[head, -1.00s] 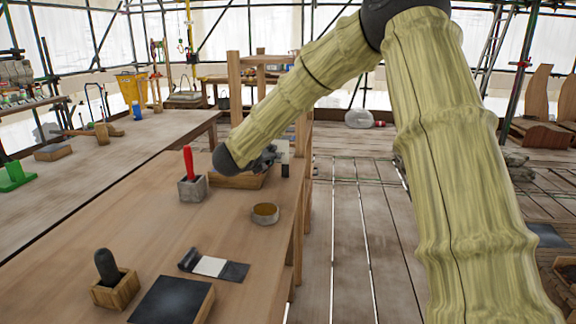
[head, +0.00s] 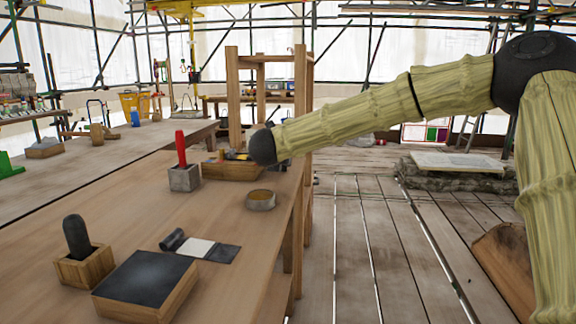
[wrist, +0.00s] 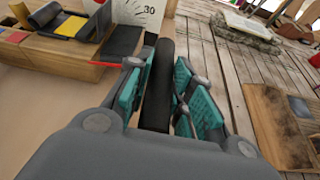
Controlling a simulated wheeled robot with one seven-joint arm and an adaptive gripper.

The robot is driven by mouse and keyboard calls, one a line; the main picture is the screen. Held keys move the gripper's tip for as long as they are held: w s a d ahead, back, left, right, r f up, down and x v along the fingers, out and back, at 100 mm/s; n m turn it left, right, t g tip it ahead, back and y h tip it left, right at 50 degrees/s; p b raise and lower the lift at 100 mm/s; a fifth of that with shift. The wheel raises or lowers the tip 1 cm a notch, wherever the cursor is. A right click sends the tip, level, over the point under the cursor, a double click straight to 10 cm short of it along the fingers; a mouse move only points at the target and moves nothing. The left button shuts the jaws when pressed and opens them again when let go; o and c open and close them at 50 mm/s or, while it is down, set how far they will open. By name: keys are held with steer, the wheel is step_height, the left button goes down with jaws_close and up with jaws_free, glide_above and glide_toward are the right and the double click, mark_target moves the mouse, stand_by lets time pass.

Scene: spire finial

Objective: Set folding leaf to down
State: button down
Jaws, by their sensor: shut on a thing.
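In the wrist view my gripper (wrist: 158,78) has its teal-padded fingers closed around a long dark bar (wrist: 158,95) that stands between them. Whether this bar belongs to the folding leaf I cannot tell. In the head view my gripper is hidden behind the black end of my arm, at the far right edge of the wooden bench (head: 140,220). No part stands out clearly as the folding leaf.
A wooden tray (head: 225,172) with tools lies close beside my gripper. A red-handled tool in a grey block (head: 184,178) and a round tin (head: 261,200) stand on the bench. Plank floor to the right is mostly open, with a stone block (head: 455,172) farther back.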

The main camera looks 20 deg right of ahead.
steer(key=shift+s+d+f+m+y+b, duration=0.15)
steer(key=shift+f+m+y+b, duration=0.1)
steer(key=shift+f+b, duration=0.3)
steer(key=shift+d+f+m+y+b, duration=0.15)
steer(key=shift+f+m+b, duration=0.15)
steer(key=shift+b, duration=0.4)
steer(key=shift+f, duration=0.1)
steer(key=c, duration=1.3)
jaws_free()
steer(key=shift+o, duration=0.2)
steer(key=shift+s+a+r, duration=0.15)
steer(key=shift+s+r, duration=0.05)
steer(key=v, duration=1.1)
steer(key=shift+s, duration=0.3)
steer(key=shift+a+f, duration=0.1)
steer(key=shift+a, duration=0.05)
